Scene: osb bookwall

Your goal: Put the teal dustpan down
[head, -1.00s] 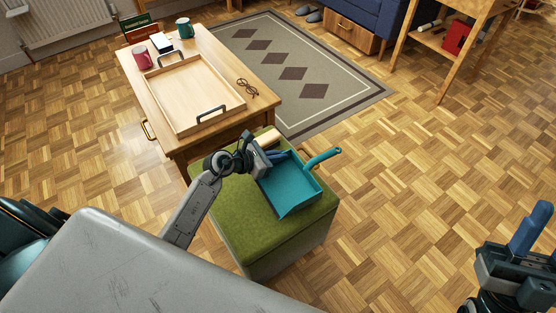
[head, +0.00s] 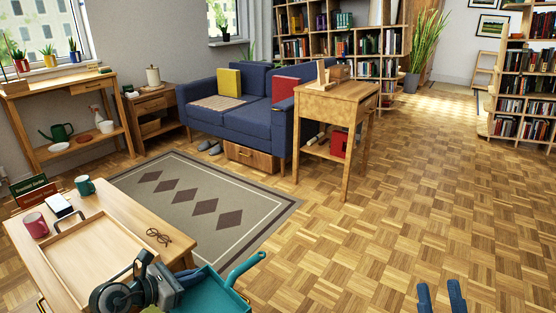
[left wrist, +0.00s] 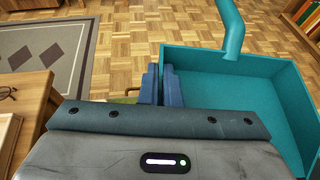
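The teal dustpan (head: 216,294) is at the bottom of the head view, partly cut off, with its handle pointing up to the right. My left gripper (head: 178,282) is at the pan's left side. In the left wrist view its blue fingers (left wrist: 162,86) are close together at the wall of the dustpan (left wrist: 235,85), one on each side of it. Whether the pan's underside touches anything is hidden. My right gripper (head: 441,297) shows two blue fingertips with a gap between them, away from the dustpan, with nothing seen between them.
The wooden table (head: 125,208) at left holds a tray (head: 90,255), mugs and glasses (head: 158,236). A sliver of the green stool (left wrist: 125,100) shows in the left wrist view. A rug (head: 200,205), a blue sofa (head: 240,110) and a tall wooden stand (head: 335,105) lie beyond. Parquet floor at right is clear.

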